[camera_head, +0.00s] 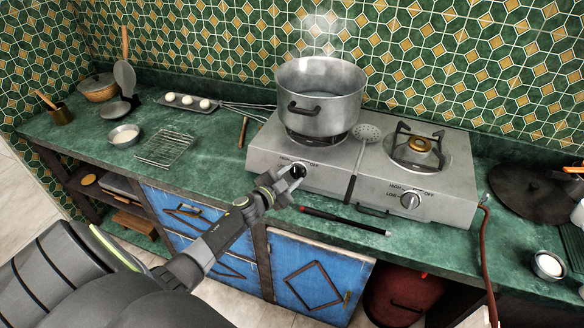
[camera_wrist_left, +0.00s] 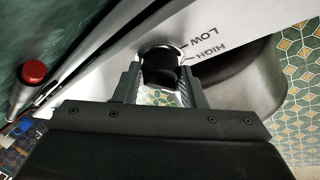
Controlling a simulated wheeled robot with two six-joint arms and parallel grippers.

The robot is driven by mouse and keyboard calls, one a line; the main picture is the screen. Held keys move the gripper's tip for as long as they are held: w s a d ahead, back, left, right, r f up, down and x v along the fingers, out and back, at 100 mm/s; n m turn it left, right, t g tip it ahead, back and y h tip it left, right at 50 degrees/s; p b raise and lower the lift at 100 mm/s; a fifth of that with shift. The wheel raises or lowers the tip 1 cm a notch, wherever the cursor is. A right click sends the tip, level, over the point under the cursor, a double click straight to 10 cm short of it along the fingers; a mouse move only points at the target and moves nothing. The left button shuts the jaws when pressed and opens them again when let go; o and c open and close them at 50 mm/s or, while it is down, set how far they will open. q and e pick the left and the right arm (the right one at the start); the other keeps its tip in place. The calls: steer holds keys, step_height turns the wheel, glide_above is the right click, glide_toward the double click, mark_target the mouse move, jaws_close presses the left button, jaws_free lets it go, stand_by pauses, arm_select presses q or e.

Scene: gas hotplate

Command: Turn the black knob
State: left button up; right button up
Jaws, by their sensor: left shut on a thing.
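The black knob (camera_head: 298,170) is on the front panel of the hotplate (camera_head: 262,157), under the left burner. My left gripper (camera_head: 288,179) reaches it from the front and is shut on it. In the left wrist view the black knob (camera_wrist_left: 160,72) sits between the two fingers of my left gripper (camera_wrist_left: 158,90), with the LOW and HIGH marks beside it. A second knob (camera_head: 410,200), silver, is under the right burner. The fingers partly cover the black knob, so its exact angle is hard to read. My right gripper is not seen.
A steaming pot (camera_head: 322,97) stands on the left burner. The right burner (camera_head: 418,146) is bare. A dark rod (camera_head: 345,221) lies on the green counter in front of the hotplate. A wire rack (camera_head: 165,148) and a small bowl (camera_head: 124,135) are at left.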

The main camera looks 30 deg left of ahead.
arm_select(q)
steer(key=shift+a+r+m+g+h+p, duration=0.1)
steer(key=shift+m+g+h+p, duration=0.2)
steer(key=shift+m+p, duration=0.45)
steer(key=shift+a+r+m+g+h+p, duration=0.1)
steer(key=shift+m+g+h+p, duration=0.1)
steer(key=shift+m+h+p, duration=0.35)
steer(key=shift+m, duration=0.3)
steer(key=o, duration=1)
steer(key=shift+f, duration=0.1)
